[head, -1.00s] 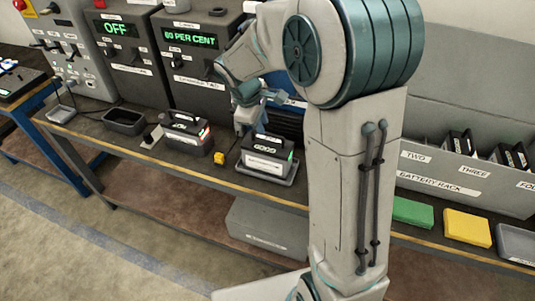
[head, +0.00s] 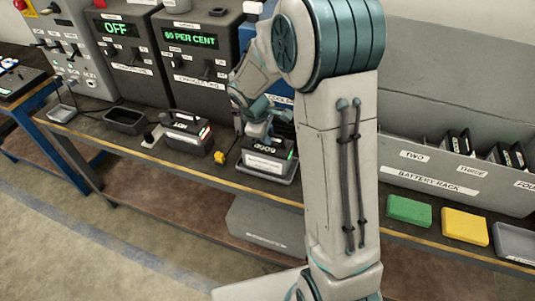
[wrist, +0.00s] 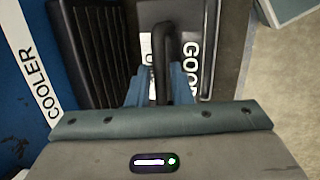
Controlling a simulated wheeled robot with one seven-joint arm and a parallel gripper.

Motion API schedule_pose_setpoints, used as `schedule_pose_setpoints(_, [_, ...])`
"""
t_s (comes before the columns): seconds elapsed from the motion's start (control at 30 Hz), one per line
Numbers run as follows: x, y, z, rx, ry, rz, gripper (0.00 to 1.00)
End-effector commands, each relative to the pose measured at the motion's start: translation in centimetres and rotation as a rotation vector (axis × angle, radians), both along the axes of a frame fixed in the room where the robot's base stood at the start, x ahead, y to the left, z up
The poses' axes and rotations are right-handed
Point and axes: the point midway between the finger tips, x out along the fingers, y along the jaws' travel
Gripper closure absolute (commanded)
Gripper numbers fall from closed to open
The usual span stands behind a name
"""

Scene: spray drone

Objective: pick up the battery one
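A dark box battery with a black carry handle and a pale front label (head: 265,163) sits in a shallow grey tray in the middle of the bench. A word on it reads GOOD; the small front print is unreadable. My gripper (head: 266,127) is right over it, pointing down. In the wrist view the handle (wrist: 165,50) runs between the two blue fingers of my gripper (wrist: 162,85), which stand apart on either side. I cannot tell whether they touch it. The handle's lower part is hidden by my gripper body.
A similar battery marked HOT (head: 187,132) sits to the left, with an empty tray (head: 125,120) beyond it. Chargers and a blue cooler stand behind. A battery rack (head: 440,175) and green and yellow blocks are at right.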

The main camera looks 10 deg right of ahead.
Motion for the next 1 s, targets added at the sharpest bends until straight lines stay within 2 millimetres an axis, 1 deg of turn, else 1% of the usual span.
schedule_pose_setpoints(0.17, [-0.01, 0.01, -0.23, 0.000, 0.000, 0.000, 0.81])
schedule_pose_setpoints(0.2, [-0.01, 0.01, -0.23, 0.000, 0.000, 0.000, 0.84])
schedule_pose_setpoints(0.27, [-0.01, 0.01, -0.17, 0.000, 0.000, 0.000, 1.00])
schedule_pose_setpoints(1.0, [-0.09, -0.01, -0.21, -0.002, 0.004, 0.002, 1.00])
